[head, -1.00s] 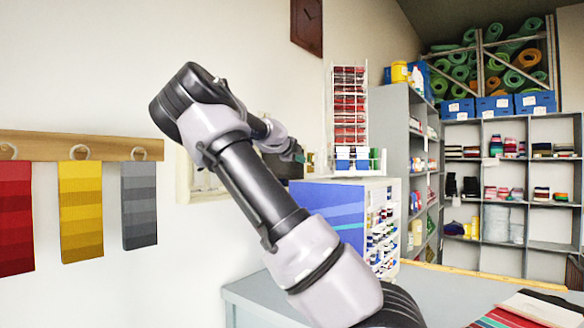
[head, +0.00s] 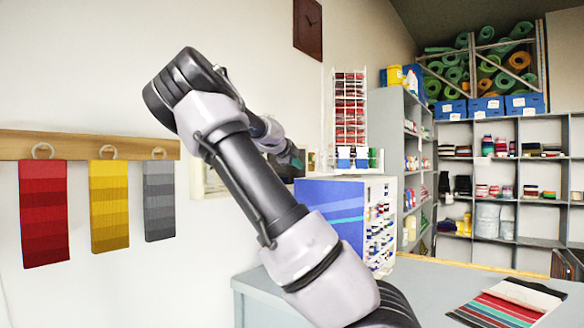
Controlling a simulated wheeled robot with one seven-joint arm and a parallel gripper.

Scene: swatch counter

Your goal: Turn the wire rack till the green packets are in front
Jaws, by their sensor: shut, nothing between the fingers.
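The wire rack (head: 350,112) is a tall white wire stand on top of a display cabinet. Its front face shows rows of red packets (head: 349,105), with blue and white ones (head: 352,158) at the bottom. I cannot make out green packets in front; the other faces are mostly hidden. My gripper (head: 299,161) is small and dark at the end of my arm, left of the rack's lower part. It looks apart from the rack and is shut and empty. Its fingers are hard to make out.
The cabinet (head: 330,205) has a blue side panel and small items on its right. Grey shelves (head: 402,150) stand right of the rack. The grey counter (head: 440,290) carries a striped fabric swatch (head: 508,303). Red, yellow and grey swatches hang from a wall rail (head: 70,146).

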